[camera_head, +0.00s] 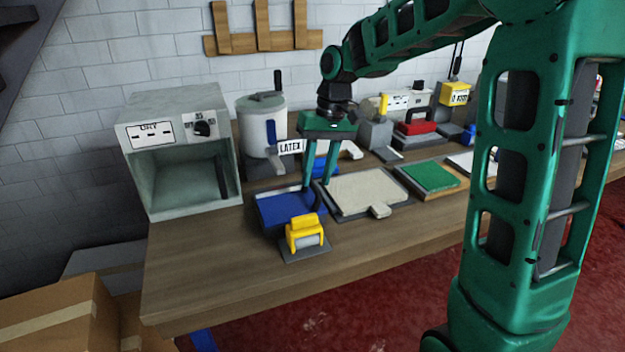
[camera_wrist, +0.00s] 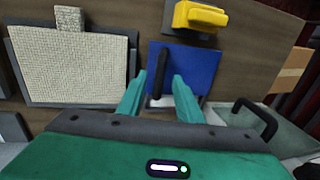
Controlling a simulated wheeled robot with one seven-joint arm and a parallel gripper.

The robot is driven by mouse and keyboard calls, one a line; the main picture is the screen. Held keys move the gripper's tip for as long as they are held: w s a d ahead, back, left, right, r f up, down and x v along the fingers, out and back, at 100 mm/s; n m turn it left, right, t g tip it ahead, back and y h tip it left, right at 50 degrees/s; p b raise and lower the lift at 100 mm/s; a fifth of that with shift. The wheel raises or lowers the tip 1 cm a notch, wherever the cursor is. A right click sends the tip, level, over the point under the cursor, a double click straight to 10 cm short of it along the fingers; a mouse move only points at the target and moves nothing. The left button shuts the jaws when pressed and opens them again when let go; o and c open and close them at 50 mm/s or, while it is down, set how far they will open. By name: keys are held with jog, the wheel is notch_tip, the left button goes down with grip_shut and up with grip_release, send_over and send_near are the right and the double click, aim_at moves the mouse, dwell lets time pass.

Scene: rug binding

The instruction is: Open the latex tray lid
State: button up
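The latex tray shows as a flat blue panel (camera_head: 283,207) with a grey rim on the bench, right of the grey oven. In the wrist view the blue panel (camera_wrist: 197,70) carries a dark upright bar (camera_wrist: 162,68), which looks like a handle. My gripper (camera_head: 316,186) points down above the tray's back right part. Its fingers are apart, and in the wrist view the bar appears between the fingertips (camera_wrist: 159,75). I cannot tell whether either finger touches it. A "LATEX" sign (camera_head: 290,146) stands behind the tray.
A yellow roller tool (camera_head: 305,230) sits close in front of the tray. A beige mat board (camera_head: 360,192) lies close to its right, then a green pad (camera_head: 430,176). The open grey oven (camera_head: 180,165) and a white pot (camera_head: 262,128) stand left and behind. The front left bench is clear.

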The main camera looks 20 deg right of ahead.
jog(key=shift+a+f, duration=0.1)
jog(key=shift+f, duration=0.65)
jog(key=shift+c, duration=0.6)
